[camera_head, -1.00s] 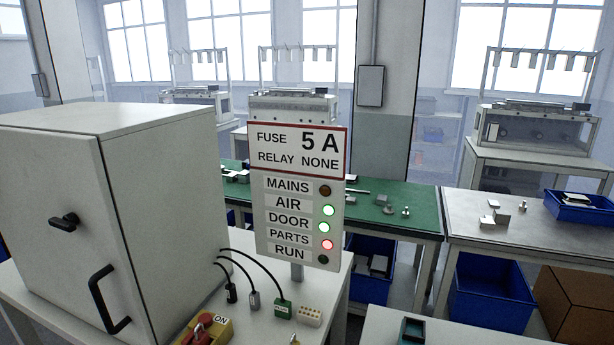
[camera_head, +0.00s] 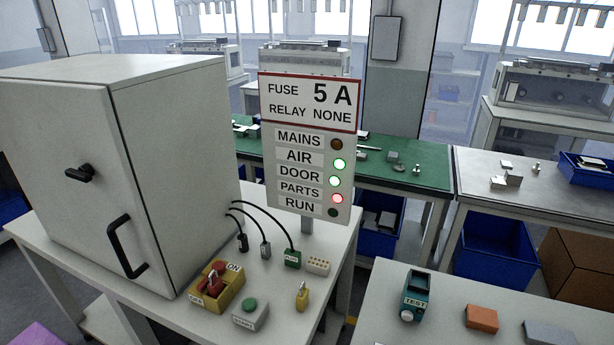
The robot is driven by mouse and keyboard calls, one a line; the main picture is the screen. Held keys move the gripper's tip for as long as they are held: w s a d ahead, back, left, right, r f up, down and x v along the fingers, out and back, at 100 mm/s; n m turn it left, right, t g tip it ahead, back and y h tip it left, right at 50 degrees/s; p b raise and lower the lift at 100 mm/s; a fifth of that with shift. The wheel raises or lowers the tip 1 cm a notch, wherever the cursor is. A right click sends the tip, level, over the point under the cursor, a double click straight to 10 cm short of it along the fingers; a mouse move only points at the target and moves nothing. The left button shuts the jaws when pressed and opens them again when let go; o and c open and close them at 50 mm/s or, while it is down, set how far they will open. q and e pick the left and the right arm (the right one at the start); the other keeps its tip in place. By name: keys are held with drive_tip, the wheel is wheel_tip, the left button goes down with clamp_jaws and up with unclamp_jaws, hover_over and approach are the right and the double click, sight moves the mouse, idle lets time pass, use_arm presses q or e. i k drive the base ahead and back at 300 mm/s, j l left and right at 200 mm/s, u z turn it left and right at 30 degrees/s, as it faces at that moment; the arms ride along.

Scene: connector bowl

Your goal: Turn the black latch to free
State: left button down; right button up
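The black latch (camera_head: 79,174) is on the front door of the light grey cabinet (camera_head: 60,120) at the left of the head view. It sticks out from the upper middle of the door and lies roughly sideways. The door looks shut. A black bar handle (camera_head: 126,247) is below and to the right of the latch, near the door's right edge. Neither of my grippers is in view.
A sign panel (camera_head: 308,150) stands right of the cabinet; AIR and DOOR lamps are green, PARTS is red. On the white table are a red-and-yellow switch (camera_head: 217,284), a green button box (camera_head: 250,313), cable connectors (camera_head: 291,258) and a yellow padlock (camera_head: 302,296). A TEST device (camera_head: 415,295) is at right.

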sight(86, 173)
drive_tip(key=j+u, duration=0.1)
drive_tip(key=u, duration=1.25)
